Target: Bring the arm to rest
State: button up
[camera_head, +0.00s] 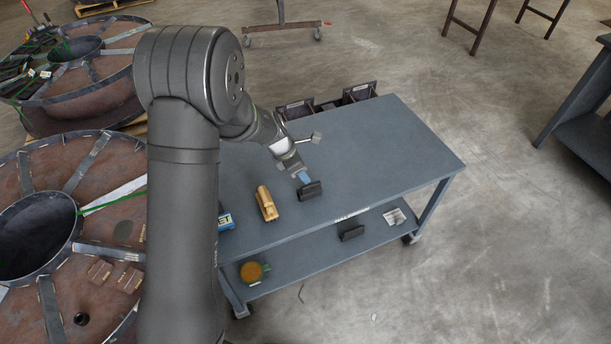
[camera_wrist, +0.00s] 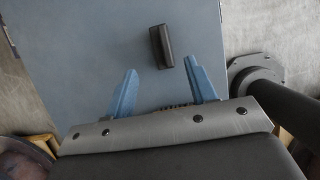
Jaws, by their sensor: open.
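My gripper (camera_head: 304,178) is over the grey-blue table (camera_head: 390,150), near a small dark block (camera_head: 310,191) that lies near the table's front edge. In the wrist view the two blue fingers of my gripper (camera_wrist: 164,80) are spread apart, with nothing between them. The dark block (camera_wrist: 161,46) shows beyond the fingertips, apart from them. My arm is bent over the left part of the table.
A yellow-tan object (camera_head: 266,203) and a blue box (camera_head: 226,221) lie on the table left of the block. Large steel reels (camera_head: 100,225) stand at the left. The lower shelf (camera_head: 300,262) holds a few items. The table's right half is clear.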

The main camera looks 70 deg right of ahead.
aim_at(312, 185)
jog(key=shift+w+a+r, duration=0.2)
jog(key=shift+r, duration=0.45)
jog(key=shift+f, duration=0.1)
jog(key=x, duration=1.2)
jog(key=shift+f, duration=0.2)
notch_tip(312, 185, up, 2)
jog(key=shift+w+r, duration=0.1)
jog(key=shift+r, duration=0.65)
jog(key=shift+f, duration=0.1)
